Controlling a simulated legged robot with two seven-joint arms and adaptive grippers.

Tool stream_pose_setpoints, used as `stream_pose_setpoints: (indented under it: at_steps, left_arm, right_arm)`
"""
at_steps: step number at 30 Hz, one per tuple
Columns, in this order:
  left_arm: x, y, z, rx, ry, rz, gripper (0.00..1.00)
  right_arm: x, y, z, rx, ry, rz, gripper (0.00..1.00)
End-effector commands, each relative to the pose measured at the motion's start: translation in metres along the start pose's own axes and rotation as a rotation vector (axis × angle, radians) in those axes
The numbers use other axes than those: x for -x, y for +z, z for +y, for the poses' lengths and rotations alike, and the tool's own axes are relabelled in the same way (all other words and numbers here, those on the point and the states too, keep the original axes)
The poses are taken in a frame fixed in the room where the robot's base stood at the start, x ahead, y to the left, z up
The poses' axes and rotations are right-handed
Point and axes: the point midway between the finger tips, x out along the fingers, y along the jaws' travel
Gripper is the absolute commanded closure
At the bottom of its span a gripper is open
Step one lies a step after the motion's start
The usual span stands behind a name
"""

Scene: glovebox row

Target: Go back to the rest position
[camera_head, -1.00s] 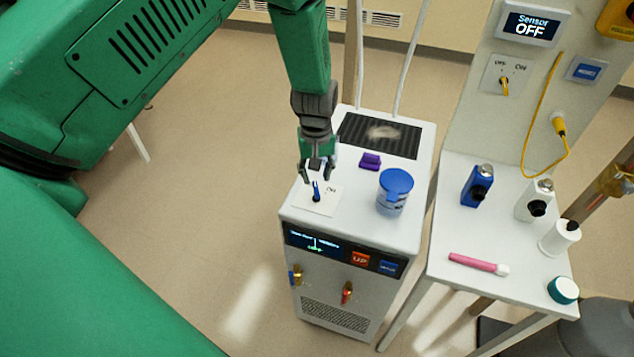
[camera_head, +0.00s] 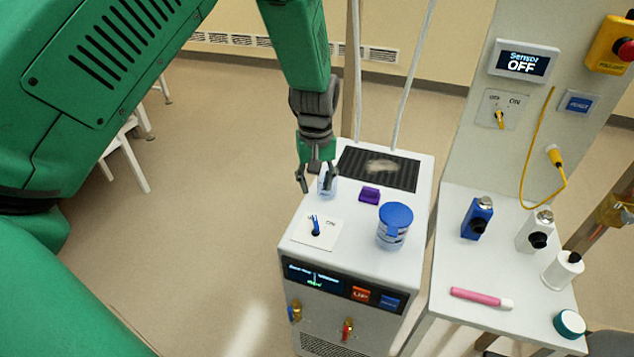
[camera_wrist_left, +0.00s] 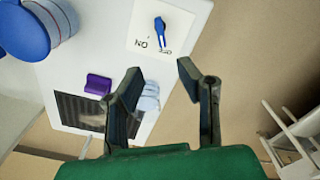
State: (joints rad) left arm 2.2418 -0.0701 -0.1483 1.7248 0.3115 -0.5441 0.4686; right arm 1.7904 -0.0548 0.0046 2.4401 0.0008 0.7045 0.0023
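My left gripper (camera_head: 317,187) is open and empty above the white cabinet top (camera_head: 352,225), behind the switch plate. It also shows open in the left wrist view (camera_wrist_left: 160,75). The blue switch lever (camera_head: 315,224) stands on a white plate marked OFF and ON; its pointed end lies near OFF in the left wrist view (camera_wrist_left: 161,32). The gripper is apart from the lever. A pale, clear bluish object (camera_wrist_left: 149,96) shows beside one finger; in the head view the gripper partly covers it. My right gripper is in neither view.
A blue-lidded jar (camera_head: 395,227) and a purple block (camera_head: 370,195) stand on the cabinet near a dark ribbed mat (camera_head: 405,173). At right, a white table (camera_head: 445,265) holds several bottles and a pink marker (camera_head: 480,298). Open floor lies left of the cabinet.

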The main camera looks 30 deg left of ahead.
Motion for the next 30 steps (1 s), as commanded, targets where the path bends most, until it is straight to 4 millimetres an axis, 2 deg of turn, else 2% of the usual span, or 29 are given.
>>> stream_pose_setpoints:
  at_steps: [11,14,16,20,21,24,27,30]
  left_arm:
    - [-0.002,0.001,-0.001,-0.002,-0.001,-0.001,0.69]
    - [-0.019,0.008,-0.011,-0.023,-0.015,0.0,0.69]
    - [-0.043,0.02,-0.028,-0.065,-0.035,0.003,0.69]
    - [-0.105,0.063,-0.077,-0.206,-0.077,0.013,0.69]
    - [-0.123,0.081,-0.095,-0.262,-0.085,0.013,0.69]
    - [-0.154,0.126,-0.134,-0.398,-0.09,0.012,0.69]
    - [-0.171,0.17,-0.165,-0.519,-0.075,0.005,0.69]
    - [-0.176,0.21,-0.19,-0.62,-0.049,-0.006,0.69]
  right_arm:
    - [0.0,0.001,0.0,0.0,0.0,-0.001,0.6]
    - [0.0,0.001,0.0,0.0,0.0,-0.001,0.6]
    - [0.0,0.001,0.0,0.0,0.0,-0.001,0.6]
    - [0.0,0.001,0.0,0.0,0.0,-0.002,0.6]
    - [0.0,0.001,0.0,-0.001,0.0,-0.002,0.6]
    - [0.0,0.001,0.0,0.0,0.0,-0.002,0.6]
    - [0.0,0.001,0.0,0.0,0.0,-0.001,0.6]
    - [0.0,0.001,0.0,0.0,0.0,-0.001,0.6]
